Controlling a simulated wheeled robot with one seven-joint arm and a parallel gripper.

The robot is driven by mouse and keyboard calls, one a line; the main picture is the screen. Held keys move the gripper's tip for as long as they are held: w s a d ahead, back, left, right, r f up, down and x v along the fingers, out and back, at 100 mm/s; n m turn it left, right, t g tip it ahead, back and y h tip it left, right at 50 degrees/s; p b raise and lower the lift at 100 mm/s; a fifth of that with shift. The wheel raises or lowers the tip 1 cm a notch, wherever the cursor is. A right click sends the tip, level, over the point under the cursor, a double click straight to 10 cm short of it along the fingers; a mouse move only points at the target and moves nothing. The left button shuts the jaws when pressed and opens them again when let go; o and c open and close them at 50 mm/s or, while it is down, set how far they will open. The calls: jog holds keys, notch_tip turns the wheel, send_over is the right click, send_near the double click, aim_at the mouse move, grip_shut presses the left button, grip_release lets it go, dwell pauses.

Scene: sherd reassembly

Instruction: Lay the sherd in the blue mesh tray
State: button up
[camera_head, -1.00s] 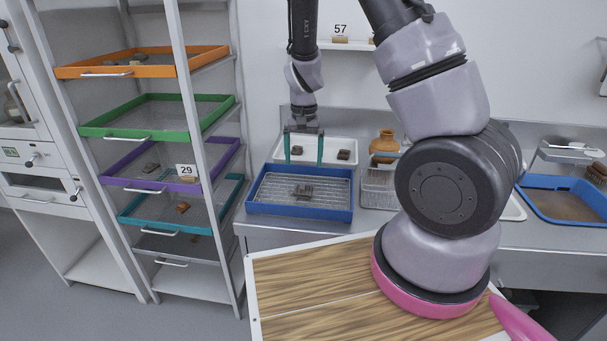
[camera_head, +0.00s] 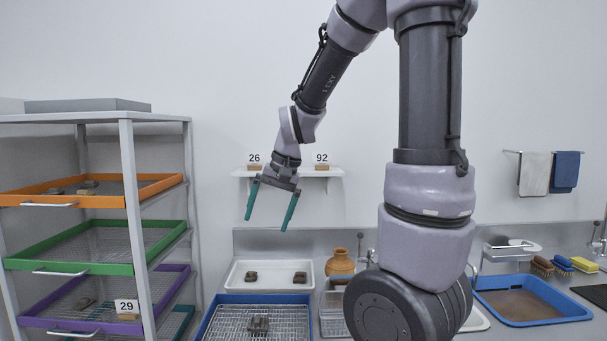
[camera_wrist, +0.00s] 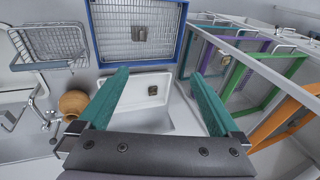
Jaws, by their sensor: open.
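The blue mesh tray (camera_head: 212,312) stands on the counter at the bottom of the head view, cut off by the frame edge. A brown-grey sherd (camera_head: 258,324) lies on its mesh. The tray (camera_wrist: 183,45) and the sherd (camera_wrist: 138,33) also show at the top of the wrist view. My gripper (camera_head: 268,224), with green fingers, is open and empty, high above the counter and clear of the sherd. In the wrist view its fingers (camera_wrist: 160,73) are spread with nothing between them.
A white tray (camera_head: 233,275) with two sherds sits behind the blue tray. A clay jar (camera_head: 340,263) and a wire basket (camera_wrist: 45,45) are beside it. A wall shelf (camera_head: 288,174) with cards 26 and 92 is behind my gripper. A rack (camera_head: 128,190) of coloured trays stands left.

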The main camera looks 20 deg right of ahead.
jog(key=s+d+r+t, duration=0.3)
jog(key=s+r+t, duration=0.1)
jog(key=s+r, duration=0.8)
jog(key=shift+s+d+h, duration=0.25)
jog(key=shift+s+h, duration=0.15)
jog(key=shift+s, duration=0.35)
